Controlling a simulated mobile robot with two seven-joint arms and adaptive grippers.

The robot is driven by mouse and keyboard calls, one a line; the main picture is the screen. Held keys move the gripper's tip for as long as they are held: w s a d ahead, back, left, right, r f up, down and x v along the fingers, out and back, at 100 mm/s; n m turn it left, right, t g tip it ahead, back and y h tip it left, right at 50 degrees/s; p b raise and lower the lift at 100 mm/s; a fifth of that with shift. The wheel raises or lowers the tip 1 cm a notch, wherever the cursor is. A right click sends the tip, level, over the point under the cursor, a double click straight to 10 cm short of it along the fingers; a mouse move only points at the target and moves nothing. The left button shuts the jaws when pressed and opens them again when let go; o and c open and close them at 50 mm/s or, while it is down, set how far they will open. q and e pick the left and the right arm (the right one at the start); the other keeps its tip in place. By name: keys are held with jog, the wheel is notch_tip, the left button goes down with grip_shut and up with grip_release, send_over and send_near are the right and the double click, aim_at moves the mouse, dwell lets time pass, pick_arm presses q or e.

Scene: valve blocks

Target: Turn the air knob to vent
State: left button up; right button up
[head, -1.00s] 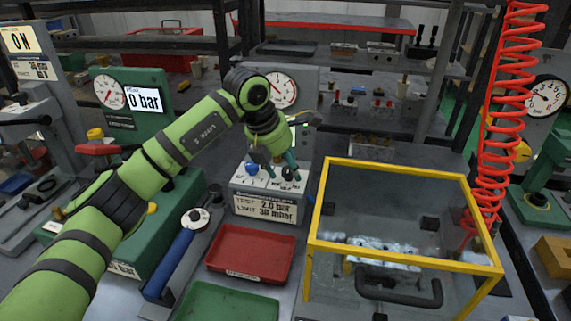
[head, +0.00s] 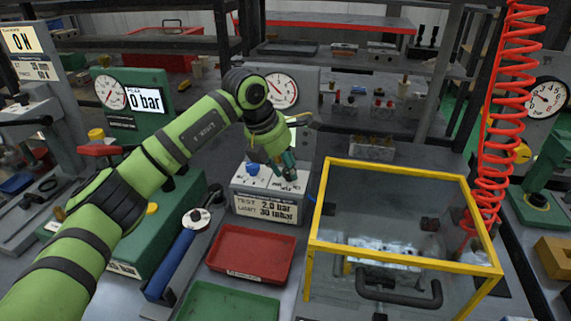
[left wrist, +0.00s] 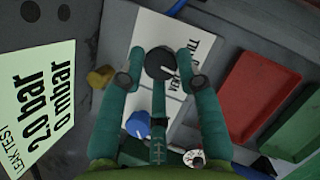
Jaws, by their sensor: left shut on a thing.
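A grey control box (head: 268,190) stands mid-bench with a sign reading TEST 2.0 bar, LIMIT 30 mbar. A blue knob (head: 252,168) sits on its sloped top and also shows in the left wrist view (left wrist: 139,124). A black round knob (left wrist: 160,62) with a white pointer line sits on a white lettered plate (left wrist: 180,30). My left gripper (head: 285,172) is down at the right of the box top and hides the black knob in the head view. In the left wrist view its green fingers (left wrist: 159,72) are around the black knob. My right gripper is not in view.
A yellow-framed clear guard (head: 315,215) stands right of the box. A red tray (head: 250,253) and a green tray (head: 230,303) lie in front. A blue-handled lever (head: 175,262) is at left. A red coiled hose (head: 497,120) hangs at right.

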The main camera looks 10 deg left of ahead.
pick_arm(q)
jog(key=m+p, duration=0.1)
jog(key=m, duration=0.1)
jog(key=m+g+h+p, duration=0.1)
jog(key=m, duration=0.1)
jog(key=shift+w+m+g, duration=0.1)
jog(key=shift+m+g, duration=0.2)
jog(key=shift+m, duration=0.1)
jog(key=shift+f+m+g+p, duration=0.2)
jog(key=shift+m+g+p, duration=0.35)
jog(key=shift+m, duration=0.85)
jog(key=o, duration=1.1)
jog(key=shift+c, duration=0.2)
jog(key=shift+o, duration=0.2)
jog(key=shift+w+a+r, duration=0.1)
jog(key=shift+a+r, duration=0.1)
jog(key=shift+r, duration=0.15)
jog(key=v, duration=1.1)
jog(key=shift+a+r, duration=0.15)
jog(key=shift+a, duration=0.05)
